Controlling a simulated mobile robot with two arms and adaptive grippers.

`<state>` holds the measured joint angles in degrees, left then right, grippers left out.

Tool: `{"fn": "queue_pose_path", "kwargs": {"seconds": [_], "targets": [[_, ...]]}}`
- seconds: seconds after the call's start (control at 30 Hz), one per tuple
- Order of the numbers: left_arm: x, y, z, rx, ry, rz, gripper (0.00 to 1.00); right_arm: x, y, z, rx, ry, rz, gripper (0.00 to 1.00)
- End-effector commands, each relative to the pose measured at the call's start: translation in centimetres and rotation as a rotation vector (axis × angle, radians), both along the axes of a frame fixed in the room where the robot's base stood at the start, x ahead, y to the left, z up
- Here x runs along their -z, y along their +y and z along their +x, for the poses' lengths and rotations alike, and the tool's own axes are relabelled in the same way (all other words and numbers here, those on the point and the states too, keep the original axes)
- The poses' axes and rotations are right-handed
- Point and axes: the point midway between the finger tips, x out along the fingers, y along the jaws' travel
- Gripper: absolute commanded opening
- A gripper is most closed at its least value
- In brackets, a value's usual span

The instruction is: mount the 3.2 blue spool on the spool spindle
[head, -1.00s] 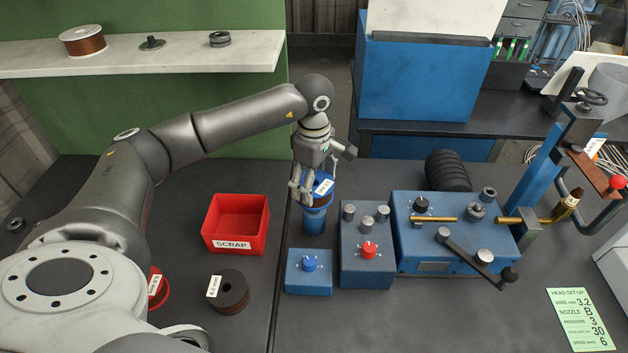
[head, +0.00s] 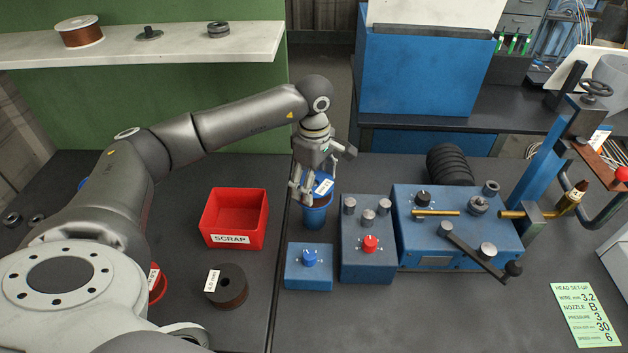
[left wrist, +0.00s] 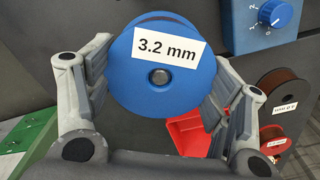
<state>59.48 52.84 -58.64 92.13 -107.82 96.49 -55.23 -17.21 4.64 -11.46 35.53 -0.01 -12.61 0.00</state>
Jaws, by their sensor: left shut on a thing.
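The blue spool (head: 320,187) with its white "3.2 mm" label sits between the fingers of my left gripper (head: 308,188), which is shut on it. In the left wrist view the blue spool (left wrist: 160,82) shows its round face, with a dark spindle end at the centre hole. A finger of my left gripper (left wrist: 160,95) lies on each side of its rim. In the head view the spool is at the top of a blue stand (head: 313,218), left of the control boxes. The spindle is mostly hidden by the spool. My right gripper is not in view.
A red scrap bin (head: 236,245) stands left of the stand. A dark 4.0 mm spool (head: 229,288) and a partly hidden red spool (head: 157,283) lie nearer. A blue knob box (head: 309,275) and a taller control box (head: 367,250) are close on the right.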

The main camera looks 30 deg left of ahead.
Motion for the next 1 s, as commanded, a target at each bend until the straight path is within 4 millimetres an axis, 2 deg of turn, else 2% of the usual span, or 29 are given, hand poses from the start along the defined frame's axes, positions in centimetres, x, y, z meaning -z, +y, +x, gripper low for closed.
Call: {"fn": "queue_pose_path", "kwargs": {"seconds": [0.63,0.67,0.83,1.0], "targets": [[1.4,0.0,0.1,0.0,-0.003,-0.001,0.24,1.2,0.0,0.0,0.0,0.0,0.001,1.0],[1.4,0.0,0.1,0.0,-0.004,-0.001,0.76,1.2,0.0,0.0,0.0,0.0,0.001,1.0],[1.3,0.0,0.1,0.0,-0.003,-0.001,0.98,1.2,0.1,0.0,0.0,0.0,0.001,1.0],[1.4,0.0,0.0,0.0,-0.001,0.0,1.0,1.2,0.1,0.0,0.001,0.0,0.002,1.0]]}}
